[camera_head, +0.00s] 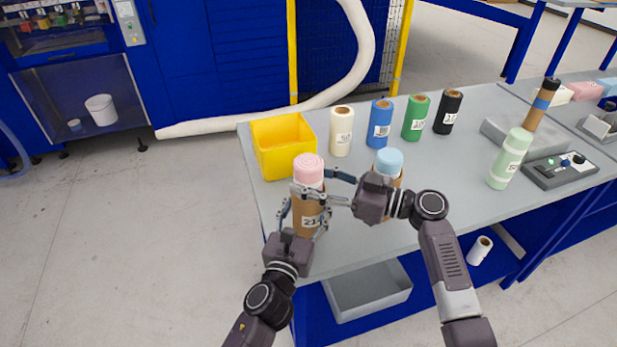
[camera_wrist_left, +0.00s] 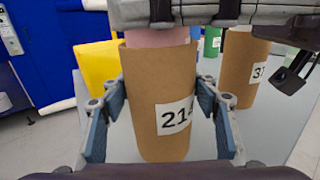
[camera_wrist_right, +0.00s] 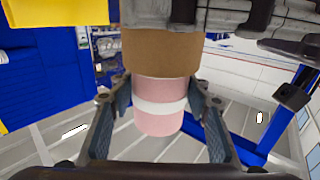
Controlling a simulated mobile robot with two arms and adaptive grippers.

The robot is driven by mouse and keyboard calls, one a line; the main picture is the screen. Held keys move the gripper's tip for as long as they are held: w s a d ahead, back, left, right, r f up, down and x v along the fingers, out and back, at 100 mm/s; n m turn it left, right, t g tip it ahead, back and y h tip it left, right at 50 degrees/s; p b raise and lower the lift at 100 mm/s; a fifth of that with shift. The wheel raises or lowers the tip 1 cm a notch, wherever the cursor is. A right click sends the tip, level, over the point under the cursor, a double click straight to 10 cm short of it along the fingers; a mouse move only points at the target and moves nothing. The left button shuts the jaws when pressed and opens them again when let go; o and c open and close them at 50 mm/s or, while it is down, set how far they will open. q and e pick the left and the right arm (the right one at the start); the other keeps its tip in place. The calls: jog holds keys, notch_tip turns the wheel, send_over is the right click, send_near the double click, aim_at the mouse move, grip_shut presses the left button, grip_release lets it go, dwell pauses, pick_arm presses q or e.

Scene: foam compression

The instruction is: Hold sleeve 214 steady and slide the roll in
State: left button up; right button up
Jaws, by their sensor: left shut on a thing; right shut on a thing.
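Sleeve 214 (camera_head: 309,229), a brown cardboard tube, stands upright near the table's front left corner. My left gripper (camera_head: 304,213) is shut on it, with a finger on each side in the left wrist view (camera_wrist_left: 162,92). The pink roll (camera_head: 308,165) stands upright in the sleeve's mouth, its upper part sticking out. My right gripper (camera_head: 314,184) is shut on the roll just above the sleeve. In the right wrist view the roll (camera_wrist_right: 158,122) shows a white band between the fingers, against the brown sleeve (camera_wrist_right: 160,52). How deep the roll sits is hidden.
A second sleeve holding a blue roll (camera_head: 389,160) stands close to the right, behind my right gripper. A yellow bin (camera_head: 283,165) is behind left. White (camera_head: 341,138), blue (camera_head: 379,138), green (camera_head: 416,130) and black (camera_head: 448,118) rolls line the back. A pale green roll (camera_head: 511,158) stands farther right.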

jog(key=shift+f, duration=0.9)
jog(key=o, duration=1.1)
jog(key=shift+s+f, duration=0.1)
jog(key=shift+f, duration=0.1)
pick_arm(q)
jog(key=shift+r, duration=0.1)
pick_arm(e)
jog(key=shift+s+f, duration=0.1)
jog(key=shift+f, duration=0.05)
jog(key=shift+s+d+r, duration=0.1)
jog(key=shift+d+r, duration=0.3)
jog(key=shift+d, duration=0.3)
jog(key=shift+s+d+r, duration=0.35)
jog(key=shift+d+r, duration=0.15)
jog(key=shift+d, duration=0.35)
jog(key=shift+s+d+r, duration=0.3)
jog(key=shift+d+r, duration=0.15)
jog(key=shift+d, duration=0.4)
jog(key=shift+s+d+r, duration=0.35)
jog(key=shift+d+r, duration=0.15)
jog(key=shift+d, duration=0.35)
pick_arm(q)
jog(key=o, duration=1.3)
